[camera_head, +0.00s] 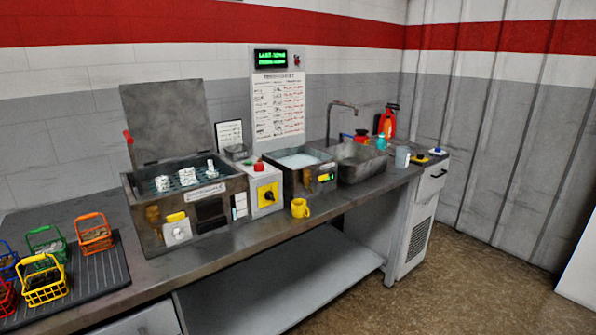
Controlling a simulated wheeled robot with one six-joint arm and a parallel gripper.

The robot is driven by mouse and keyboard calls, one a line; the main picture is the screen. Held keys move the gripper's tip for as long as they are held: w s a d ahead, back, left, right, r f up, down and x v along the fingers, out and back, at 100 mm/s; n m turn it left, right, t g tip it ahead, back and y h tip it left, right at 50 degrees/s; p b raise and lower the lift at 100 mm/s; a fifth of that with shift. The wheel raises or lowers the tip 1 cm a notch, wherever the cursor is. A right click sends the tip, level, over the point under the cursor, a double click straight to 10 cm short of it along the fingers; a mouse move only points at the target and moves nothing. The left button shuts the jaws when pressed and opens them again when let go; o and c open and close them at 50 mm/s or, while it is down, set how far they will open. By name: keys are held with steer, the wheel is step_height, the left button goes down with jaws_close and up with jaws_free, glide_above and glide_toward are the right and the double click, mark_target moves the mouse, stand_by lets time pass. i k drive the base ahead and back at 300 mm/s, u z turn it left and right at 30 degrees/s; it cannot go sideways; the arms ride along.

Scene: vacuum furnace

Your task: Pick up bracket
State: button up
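No part of my gripper shows in the head view. I cannot tell for sure which thing is the bracket. Several small pale metal parts lie inside the open box-shaped unit (205,225) on the left half of the bench: one at the left (162,183), one in the middle (187,176) and one at the right (211,169). They are too small to name. The unit's grey lid (167,120) stands raised at its back. Several wire baskets, among them a yellow one (44,291), an orange one (95,243) and a green one (46,244), hold dark contents I cannot make out.
The baskets stand on a dark ribbed mat (108,272). The floor (450,285) at right front is clear.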

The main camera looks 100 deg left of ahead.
mark_target(187, 177)
steer(key=u, duration=4.05)
steer(key=i, duration=0.7)
